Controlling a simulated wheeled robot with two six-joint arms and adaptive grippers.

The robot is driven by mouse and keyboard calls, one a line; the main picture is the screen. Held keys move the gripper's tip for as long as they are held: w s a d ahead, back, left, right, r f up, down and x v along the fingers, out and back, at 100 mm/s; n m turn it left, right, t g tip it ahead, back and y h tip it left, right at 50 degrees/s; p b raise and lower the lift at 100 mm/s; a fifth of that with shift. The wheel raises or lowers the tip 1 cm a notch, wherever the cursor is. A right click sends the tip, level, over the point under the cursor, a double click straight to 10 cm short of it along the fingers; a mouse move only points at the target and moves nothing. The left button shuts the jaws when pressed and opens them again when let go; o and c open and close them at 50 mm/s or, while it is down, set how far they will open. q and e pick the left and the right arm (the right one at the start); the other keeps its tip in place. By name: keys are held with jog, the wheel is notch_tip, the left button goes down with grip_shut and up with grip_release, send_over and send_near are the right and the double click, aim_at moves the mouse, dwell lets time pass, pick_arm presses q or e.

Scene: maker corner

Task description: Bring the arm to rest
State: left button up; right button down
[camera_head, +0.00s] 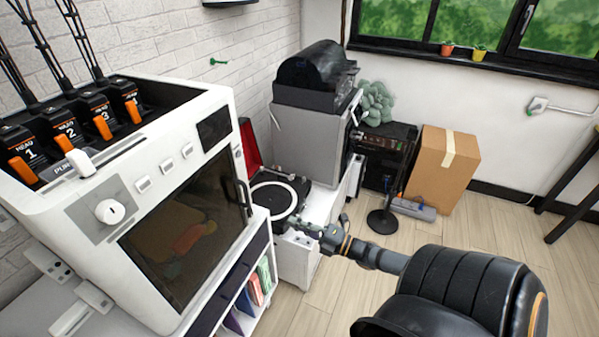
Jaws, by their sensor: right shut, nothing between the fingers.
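My right arm comes in from the lower right, with its thick black upper part close to the camera and a thinner grey and black forearm. My right gripper (304,229) is at the arm's far end, shut and empty. In the picture it lies in front of the white cabinet, just beyond the right edge of the white machine's shelf. My left gripper does not show.
A white machine (106,213) with a dark window fills the left. Behind the gripper are a turntable (275,198) and a grey machine (310,130). A cardboard box (440,175) and a black stand (382,222) stand behind the arm. The wooden floor (480,220) has free room.

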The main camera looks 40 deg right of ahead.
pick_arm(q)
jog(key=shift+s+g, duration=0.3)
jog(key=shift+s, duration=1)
pick_arm(e)
jog(key=shift+s+d, duration=0.15)
jog(key=shift+s, duration=0.25)
jog(key=s+d+f+m+g+h, duration=0.25)
jog(key=f+m, duration=0.25)
jog(key=f, duration=0.5)
jog(key=s+d+f+m+g+h, duration=0.2)
jog(key=s+f+m+h, duration=0.2)
jog(key=f, duration=0.5)
jog(key=s+d+f+m+g+h, duration=0.3)
jog(key=s+f+m, duration=0.15)
jog(key=f, duration=0.55)
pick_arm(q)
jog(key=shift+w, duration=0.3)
pick_arm(e)
jog(key=s+a+f+m+g, duration=0.4)
jog(key=s+a+f, duration=0.4)
jog(key=s, duration=0.3)
jog(key=s+a+f+m+g+y, duration=0.1)
jog(key=s+a+f+m+g, duration=0.4)
jog(key=s+a+f, duration=0.2)
jog(key=s+f, duration=0.2)
jog(key=s, duration=0.2)
jog(key=shift+s+a+f, duration=0.15)
jog(key=shift+a+f, duration=0.1)
jog(key=shift+a, duration=0.1)
